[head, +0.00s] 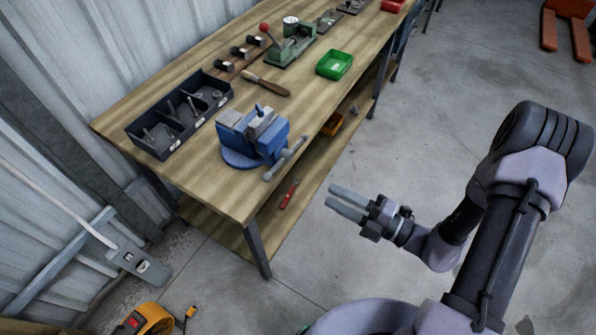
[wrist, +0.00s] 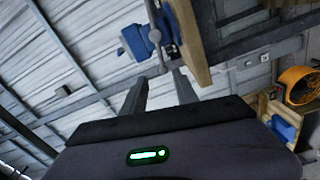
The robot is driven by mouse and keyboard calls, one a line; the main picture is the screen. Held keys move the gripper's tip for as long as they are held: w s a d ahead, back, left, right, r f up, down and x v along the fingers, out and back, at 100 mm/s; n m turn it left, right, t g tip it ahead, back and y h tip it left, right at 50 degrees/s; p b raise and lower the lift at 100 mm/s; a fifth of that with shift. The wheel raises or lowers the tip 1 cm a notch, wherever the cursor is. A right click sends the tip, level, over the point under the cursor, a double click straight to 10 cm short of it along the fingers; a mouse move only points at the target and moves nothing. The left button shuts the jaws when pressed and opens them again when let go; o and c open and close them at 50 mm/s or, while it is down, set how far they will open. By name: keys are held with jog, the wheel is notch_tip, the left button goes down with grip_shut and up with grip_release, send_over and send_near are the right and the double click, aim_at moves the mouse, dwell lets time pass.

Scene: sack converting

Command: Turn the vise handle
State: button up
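A blue vise (head: 240,150) stands on the front corner of the wooden workbench (head: 205,195). Its grey handle (head: 284,159), a bar with rounded ends, sits slanted on the side facing my gripper. My gripper (head: 331,195) is to the right of the handle and apart from it, out past the bench edge. Its two fingers point toward the bench, parted, with nothing between them. The wrist view shows the vise (wrist: 137,42) and its handle (wrist: 155,36) beyond the parted fingertips of my gripper (wrist: 159,76).
A dark divided tray (head: 165,145), a wood-handled tool (head: 265,84), a green bin (head: 334,65) and a green press (head: 290,48) are on the bench. A red tool (head: 289,194) lies on the lower shelf. Open floor (head: 430,100) lies right of the bench.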

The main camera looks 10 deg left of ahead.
aim_at(278, 170)
jog(key=b+x, duration=0.2)
jog(key=x, duration=1.2)
jog(key=shift+s+a+f+b, duration=0.1)
jog(key=shift+a+b, duration=0.05)
jog(key=shift+b, duration=0.25)
jog(key=shift+w+a, duration=0.25)
jog(key=shift+a, duration=0.25)
grip_shut()
